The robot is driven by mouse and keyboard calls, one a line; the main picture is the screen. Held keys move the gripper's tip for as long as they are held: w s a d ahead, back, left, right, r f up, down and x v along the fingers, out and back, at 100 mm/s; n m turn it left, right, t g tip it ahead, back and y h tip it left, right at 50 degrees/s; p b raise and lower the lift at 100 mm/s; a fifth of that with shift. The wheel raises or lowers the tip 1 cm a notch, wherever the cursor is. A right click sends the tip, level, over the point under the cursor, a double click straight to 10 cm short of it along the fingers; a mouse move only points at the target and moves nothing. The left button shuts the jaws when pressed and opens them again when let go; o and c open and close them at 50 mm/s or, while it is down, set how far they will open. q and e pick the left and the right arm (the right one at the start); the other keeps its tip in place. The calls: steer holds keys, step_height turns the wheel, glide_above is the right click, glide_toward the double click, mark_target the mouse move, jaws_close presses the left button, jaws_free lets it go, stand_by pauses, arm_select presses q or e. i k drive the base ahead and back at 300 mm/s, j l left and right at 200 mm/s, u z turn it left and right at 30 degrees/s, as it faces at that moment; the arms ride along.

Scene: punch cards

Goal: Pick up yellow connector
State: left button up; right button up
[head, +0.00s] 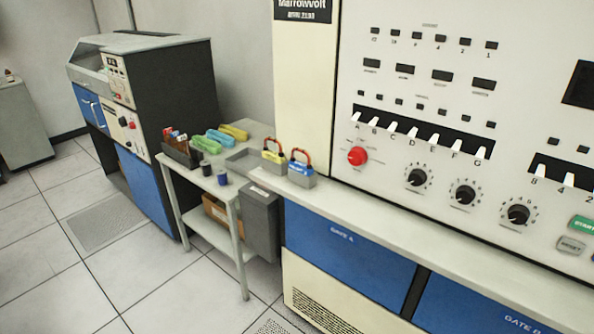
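Two yellow things show in the head view. A yellow plug-like block with an orange-red loop (273,156) stands at the left end of the console ledge, left of a similar blue block with a loop (300,170). A long yellow piece (233,132) lies at the back of the small grey side table. I cannot tell from their shapes alone which is the yellow connector. Neither of my grippers is in view.
The side table (252,139) also holds green (219,138) and teal pieces, a dark box of coloured items (181,153) and two small dark cups (222,178). The tall console (420,110) stands at the right, a dark cabinet (180,95) behind left. Tiled floor is clear at lower left.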

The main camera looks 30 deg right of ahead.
mark_target(273, 161)
steer(key=i, duration=0.3)
steer(key=i+z, duration=0.45)
steer(key=i+j+z, duration=0.2)
steer(key=z, duration=0.25)
